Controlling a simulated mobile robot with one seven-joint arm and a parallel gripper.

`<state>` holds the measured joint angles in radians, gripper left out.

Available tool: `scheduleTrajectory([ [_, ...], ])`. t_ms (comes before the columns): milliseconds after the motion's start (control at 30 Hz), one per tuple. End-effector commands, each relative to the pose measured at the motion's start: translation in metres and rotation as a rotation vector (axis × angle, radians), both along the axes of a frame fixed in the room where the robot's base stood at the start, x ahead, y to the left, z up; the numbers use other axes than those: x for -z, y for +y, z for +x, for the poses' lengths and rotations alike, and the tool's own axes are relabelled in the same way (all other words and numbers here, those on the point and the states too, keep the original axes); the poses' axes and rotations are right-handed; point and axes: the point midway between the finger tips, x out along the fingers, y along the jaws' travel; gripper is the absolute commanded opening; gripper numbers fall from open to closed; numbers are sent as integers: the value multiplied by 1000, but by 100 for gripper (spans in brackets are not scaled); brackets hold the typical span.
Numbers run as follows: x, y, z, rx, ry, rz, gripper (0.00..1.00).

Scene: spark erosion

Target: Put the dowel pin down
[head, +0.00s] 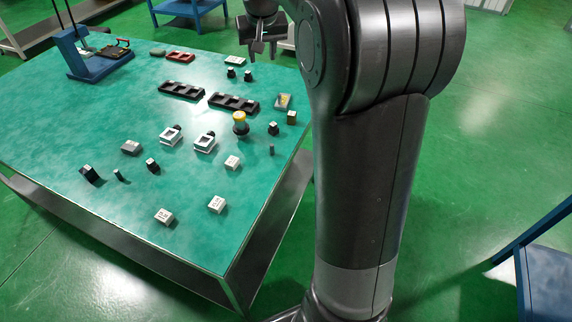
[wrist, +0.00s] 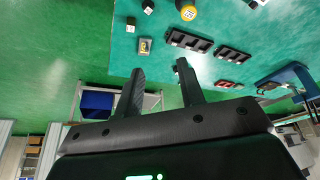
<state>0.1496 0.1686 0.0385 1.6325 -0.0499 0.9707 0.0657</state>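My gripper (head: 262,50) hangs above the far right edge of the green table (head: 60,130) in the head view. In the wrist view its two fingers (wrist: 160,78) stand apart, with nothing visible between them. No dowel pin shows in the grip. A small grey upright pin (head: 271,150) stands near the table's right edge, and another small dark pin (head: 118,175) is at the front left. I cannot tell for sure which of these is the dowel pin.
Two black slotted trays (head: 181,91) (head: 233,103) lie mid-table. A yellow-topped part (head: 240,122), white blocks (head: 217,204) and a blue stand (head: 88,65) are on the table. My arm hides the area to its right.

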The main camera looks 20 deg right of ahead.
Motion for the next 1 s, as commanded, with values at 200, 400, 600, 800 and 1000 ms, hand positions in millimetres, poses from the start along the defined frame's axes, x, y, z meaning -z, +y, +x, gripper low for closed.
scheduleTrajectory([
  [200, -23, 27, -85, -42, -31, -6, 36],
  [400, -24, 46, -162, -75, -57, -6, 36],
  [600, -9, 60, -237, -110, -84, -2, 36],
  [800, 18, 70, -300, -141, -108, 4, 36],
  [1000, 39, 74, -332, -160, -120, 8, 36],
])
